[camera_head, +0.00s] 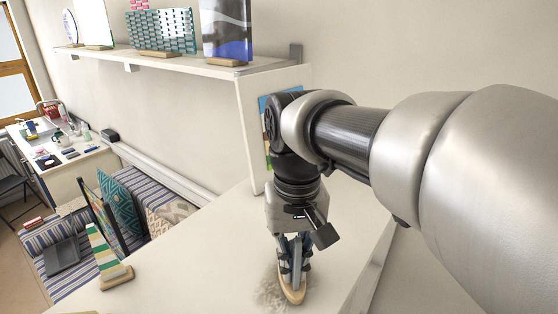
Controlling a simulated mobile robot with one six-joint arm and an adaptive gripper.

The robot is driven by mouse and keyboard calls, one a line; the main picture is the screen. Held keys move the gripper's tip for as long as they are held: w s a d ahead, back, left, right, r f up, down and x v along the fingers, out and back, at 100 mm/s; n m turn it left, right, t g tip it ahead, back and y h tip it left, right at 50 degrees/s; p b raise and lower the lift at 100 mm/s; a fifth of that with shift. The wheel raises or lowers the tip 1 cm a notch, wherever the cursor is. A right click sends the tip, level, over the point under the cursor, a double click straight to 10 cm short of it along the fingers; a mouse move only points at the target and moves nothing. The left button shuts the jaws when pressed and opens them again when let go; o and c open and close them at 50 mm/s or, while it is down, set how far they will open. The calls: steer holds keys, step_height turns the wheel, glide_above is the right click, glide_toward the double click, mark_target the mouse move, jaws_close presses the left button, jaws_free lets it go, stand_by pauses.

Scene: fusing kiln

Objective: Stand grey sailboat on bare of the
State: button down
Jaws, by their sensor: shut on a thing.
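My gripper (292,268) points down over the cream worktop (205,265) and is shut on a narrow piece with a pale wooden foot (293,295). The fingers hide most of this piece; only some grey-blue shows between them. It may be the grey sailboat, but I cannot tell for sure. It looks upright, with its foot at or just above the worktop; contact is not clear. A speckled brownish smudge (266,287) lies on the worktop just left of the foot.
A striped panel on a wooden foot (103,256) stands left on the worktop. A wall shelf (175,68) above holds several glass panels. A colourful panel (267,125) is partly hidden behind my arm. A cushioned striped bench (75,285) is left. Worktop between panel and gripper is clear.

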steer(key=shift+f, duration=0.5)
stand_by(0.5)
steer(key=c, duration=1.6)
jaws_free()
steer(key=shift+c, duration=0.2)
step_height(320, 180, up, 12)
steer(key=shift+w+r, duration=0.1)
steer(key=shift+r+p, duration=1.5)
steer(key=shift+p, duration=0.1)
